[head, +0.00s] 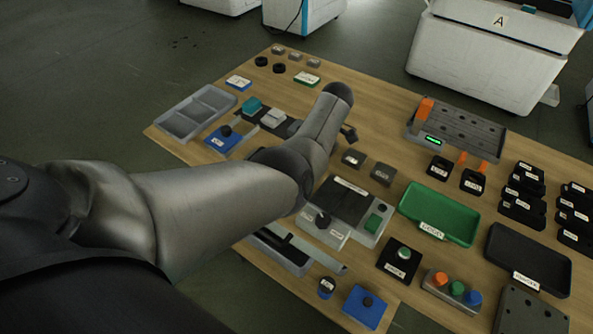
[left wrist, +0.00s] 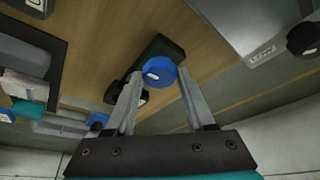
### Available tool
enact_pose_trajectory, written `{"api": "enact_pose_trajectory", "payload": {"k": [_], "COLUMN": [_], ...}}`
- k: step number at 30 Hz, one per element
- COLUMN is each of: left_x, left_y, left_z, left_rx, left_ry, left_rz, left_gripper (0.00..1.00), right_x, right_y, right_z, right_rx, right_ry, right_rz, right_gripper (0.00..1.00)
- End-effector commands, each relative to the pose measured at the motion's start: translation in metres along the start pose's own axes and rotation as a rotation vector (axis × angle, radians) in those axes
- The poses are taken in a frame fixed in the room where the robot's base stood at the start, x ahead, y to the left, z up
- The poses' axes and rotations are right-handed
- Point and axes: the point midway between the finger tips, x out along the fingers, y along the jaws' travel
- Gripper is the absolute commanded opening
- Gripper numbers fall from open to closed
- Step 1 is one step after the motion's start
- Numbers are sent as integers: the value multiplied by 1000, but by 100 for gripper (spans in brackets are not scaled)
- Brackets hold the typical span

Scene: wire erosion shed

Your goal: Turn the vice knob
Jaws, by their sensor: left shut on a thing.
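A round blue knob (left wrist: 160,72) with a small white label shows in the left wrist view, in front of a dark block (left wrist: 163,47) on the wooden table. My left gripper (left wrist: 159,78) has one finger on each side of the knob and is shut on it. In the head view my left arm reaches over the table and hides the knob and most of the gripper. I cannot tell how far the knob is turned. My right gripper is not in view.
A black labelled part (left wrist: 122,94) sits close beside the left finger. In the head view, a green tray (head: 440,212), a black tray (head: 528,258) and a grey divided tray (head: 196,110) stand on the table (head: 385,128). Small labelled blocks lie around the arm.

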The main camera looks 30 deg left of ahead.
Motion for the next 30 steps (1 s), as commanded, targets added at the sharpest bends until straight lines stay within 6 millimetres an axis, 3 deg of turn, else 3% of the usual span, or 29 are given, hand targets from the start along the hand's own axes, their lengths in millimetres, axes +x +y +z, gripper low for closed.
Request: {"api": "enact_pose_trajectory", "payload": {"k": [19, 20, 27, 30], "left_x": [1, 1, 0, 0], "left_y": [0, 0, 0, 0], "left_z": [-1, -1, -1, 0], "left_rx": [-51, -51, -49, -49], "left_ry": [1, 1, 1, 0], "left_rz": [-23, -23, -21, -21], "left_gripper": [0, 55, 82, 84], "right_x": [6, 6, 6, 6], "right_y": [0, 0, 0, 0], "right_z": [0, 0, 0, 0], "right_rx": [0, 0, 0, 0], "right_ry": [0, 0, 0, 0], "right_rz": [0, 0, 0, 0], "right_gripper": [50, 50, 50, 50]}}
